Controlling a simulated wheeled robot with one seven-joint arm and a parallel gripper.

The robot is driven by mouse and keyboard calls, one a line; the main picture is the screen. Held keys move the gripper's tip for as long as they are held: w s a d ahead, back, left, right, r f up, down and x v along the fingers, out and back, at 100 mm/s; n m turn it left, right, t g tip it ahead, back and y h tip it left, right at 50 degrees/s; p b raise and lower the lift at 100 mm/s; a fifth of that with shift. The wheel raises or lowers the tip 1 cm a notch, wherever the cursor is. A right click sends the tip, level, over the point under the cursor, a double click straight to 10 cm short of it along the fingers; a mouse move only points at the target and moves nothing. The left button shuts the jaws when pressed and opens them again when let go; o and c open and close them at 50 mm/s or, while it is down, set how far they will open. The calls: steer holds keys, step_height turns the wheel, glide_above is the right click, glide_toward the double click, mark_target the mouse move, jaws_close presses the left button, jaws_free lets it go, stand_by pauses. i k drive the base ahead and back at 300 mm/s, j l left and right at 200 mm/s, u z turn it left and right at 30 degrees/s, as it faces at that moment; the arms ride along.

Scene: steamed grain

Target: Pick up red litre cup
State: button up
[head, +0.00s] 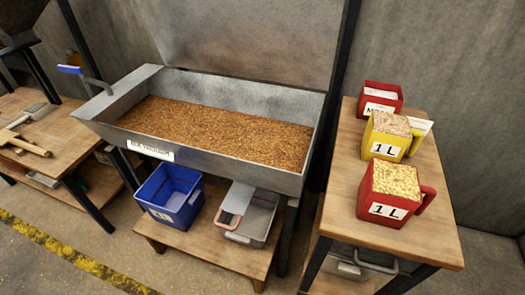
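The red litre cup (389,197) stands upright on the wooden table (432,238) at the right. It is square, has a white "1 L" label on its front and a red handle on its right side. It is filled with pale yellowish grain. A second red container (379,95) stands at the back of the same table, with a white label whose text is only partly readable. My gripper is not in the head view.
A yellow "1 L" cup (386,139) with grain stands just behind the red cup. A metal trough (222,157) of brown grain lies left of the table. Below it are a blue bin (168,197) and a grey bin (249,221). The table's front is clear.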

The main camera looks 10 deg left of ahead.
mark_target(389, 192)
steer(key=j+z, duration=0.15)
steer(key=j, duration=0.25)
steer(key=k+j+z, duration=0.15)
steer(key=j, duration=0.25)
steer(key=j+z, duration=0.15)
steer(key=j, duration=0.25)
steer(key=i+j+z, duration=0.15)
steer(key=j, duration=0.3)
steer(key=j+z, duration=0.15)
steer(key=j, duration=0.3)
steer(key=i, duration=0.05)
